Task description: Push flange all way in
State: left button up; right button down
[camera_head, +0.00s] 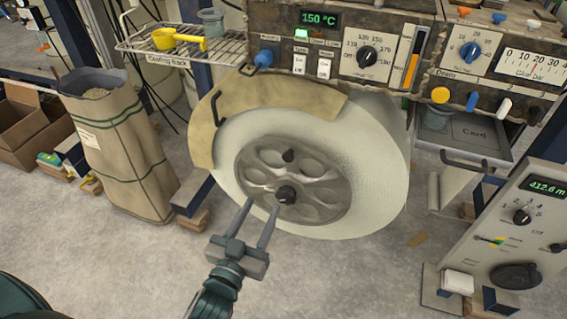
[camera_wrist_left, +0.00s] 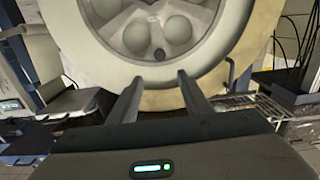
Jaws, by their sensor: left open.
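The flange (camera_head: 262,172) is a grey metal disc with several round holes, set at the centre of a large white roll (camera_head: 378,150). It also shows in the left wrist view (camera_wrist_left: 118,38). My right gripper is not in view.
A tan curved guard (camera_head: 205,115) with a handle covers the roll's upper left. Control panels (camera_head: 335,45) hang above the roll. A paper sack (camera_head: 115,140) stands at left, a meter box (camera_head: 520,220) at right. Floor below the roll is mostly clear.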

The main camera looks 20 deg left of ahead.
pick_arm(q)
jog(key=shift+w, duration=0.1)
jog(key=b, duration=0.1)
send_near(287, 158)
jog(key=w, duration=0.6)
jog(key=shift+w+d, duration=0.1)
jog(key=shift+w, duration=0.8)
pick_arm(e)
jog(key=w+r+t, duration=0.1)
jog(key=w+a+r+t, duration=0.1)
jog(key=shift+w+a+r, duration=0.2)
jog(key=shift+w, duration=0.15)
